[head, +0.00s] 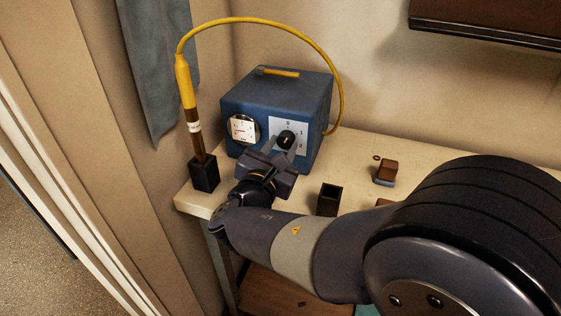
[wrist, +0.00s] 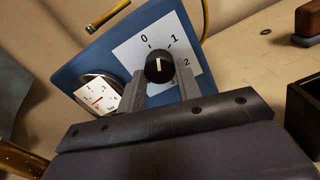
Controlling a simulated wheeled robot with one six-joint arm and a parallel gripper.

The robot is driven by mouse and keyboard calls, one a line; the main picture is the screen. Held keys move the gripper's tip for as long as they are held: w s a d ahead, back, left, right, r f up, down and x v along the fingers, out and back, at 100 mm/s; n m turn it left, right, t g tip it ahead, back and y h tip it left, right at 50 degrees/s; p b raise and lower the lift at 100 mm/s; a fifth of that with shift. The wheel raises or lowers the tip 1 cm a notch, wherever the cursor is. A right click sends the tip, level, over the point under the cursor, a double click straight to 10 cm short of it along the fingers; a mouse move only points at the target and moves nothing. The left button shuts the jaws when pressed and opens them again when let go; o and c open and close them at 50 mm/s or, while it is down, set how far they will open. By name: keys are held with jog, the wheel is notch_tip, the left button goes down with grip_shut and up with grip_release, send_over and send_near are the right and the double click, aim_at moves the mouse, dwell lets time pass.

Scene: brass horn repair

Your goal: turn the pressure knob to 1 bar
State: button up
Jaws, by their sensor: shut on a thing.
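The black pressure knob (head: 286,139) is on a white dial plate (head: 301,128) on the front of a blue box (head: 268,95). In the wrist view, the knob (wrist: 159,66) has a white pointer line that points up, between the marks 0 and 1; a 2 stands lower right. My gripper (head: 284,149) reaches the box front, its two grey fingers on either side of the knob and shut on it. A round gauge (head: 242,129) with a white face is left of the knob; its red needle shows in the wrist view (wrist: 97,97), but its reading is unclear.
A yellow-handled tool (head: 186,95) stands in a black holder (head: 205,174) left of the box, its yellow cable arching over the box. A small open black box (head: 329,199) and a brown-and-grey block (head: 386,172) are on the bench (head: 355,150) to the right.

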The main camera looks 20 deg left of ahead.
jog(key=m+b, duration=0.4)
jog(key=b, duration=0.1)
jog(key=shift+f, duration=0.3)
jog(key=m+b, duration=0.2)
jog(key=b, duration=0.1)
jog(key=shift+r+m, duration=0.2)
jog(key=shift+m, duration=0.2)
jog(key=o, duration=1)
jog(key=shift+r, duration=0.1)
jog(key=shift+c, duration=0.2)
jog(key=s+p, duration=0.1)
jog(key=s, duration=0.9)
jog(key=shift+s+a, duration=0.4)
jog(key=shift+a, duration=0.05)
